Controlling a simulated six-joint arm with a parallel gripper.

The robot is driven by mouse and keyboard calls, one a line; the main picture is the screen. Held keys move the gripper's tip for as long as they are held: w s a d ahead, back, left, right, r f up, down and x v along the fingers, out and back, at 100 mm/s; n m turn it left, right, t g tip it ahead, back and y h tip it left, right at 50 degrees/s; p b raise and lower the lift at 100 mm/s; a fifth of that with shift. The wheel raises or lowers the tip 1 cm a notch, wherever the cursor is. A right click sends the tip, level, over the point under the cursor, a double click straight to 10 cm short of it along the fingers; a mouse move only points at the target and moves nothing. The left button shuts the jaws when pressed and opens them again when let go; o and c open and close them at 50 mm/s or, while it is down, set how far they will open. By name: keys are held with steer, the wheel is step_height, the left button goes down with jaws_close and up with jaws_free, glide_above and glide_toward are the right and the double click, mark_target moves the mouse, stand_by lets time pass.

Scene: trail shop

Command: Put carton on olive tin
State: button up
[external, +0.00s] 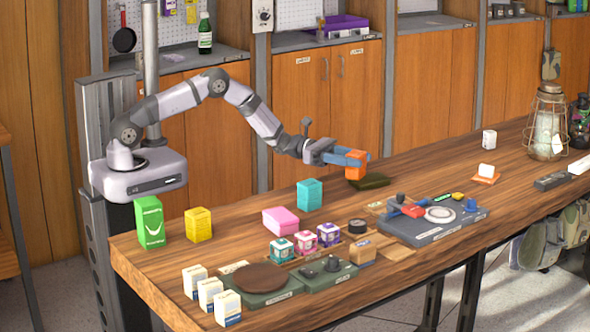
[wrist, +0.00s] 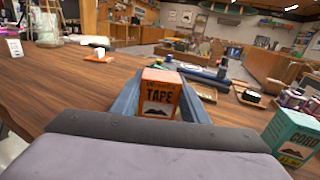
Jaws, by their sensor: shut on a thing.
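My gripper (external: 354,161) has blue fingers and is shut on an orange carton (external: 355,164). The wrist view shows the carton (wrist: 159,93) upright between the fingers (wrist: 160,92), with the word TAPE on its face. The olive tin (external: 371,182) is a low, dark green, flat piece on the table. In the external view the carton's lower edge overlaps the tin's upper left part, and I cannot tell whether they touch. The tin is not visible in the wrist view, where the carton and gripper block the table below.
A teal box (external: 310,195) and a pink box (external: 281,221) stand nearer my base. A grey tray with tools (external: 425,232) lies in front of the tin. A white block on an orange coaster (external: 485,180) is to the right. Bare table lies between it and the tin.

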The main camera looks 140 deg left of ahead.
steer(key=shift+f, duration=0.1)
steer(key=o, duration=1.1)
steer(key=shift+o, duration=0.2)
steer(key=shift+r, duration=0.25)
steer(key=b+v, duration=0.1)
steer(key=v, duration=1.1)
steer(key=shift+f+b, duration=0.2)
steer(key=shift+b, duration=0.2)
steer(key=shift+d, duration=0.1)
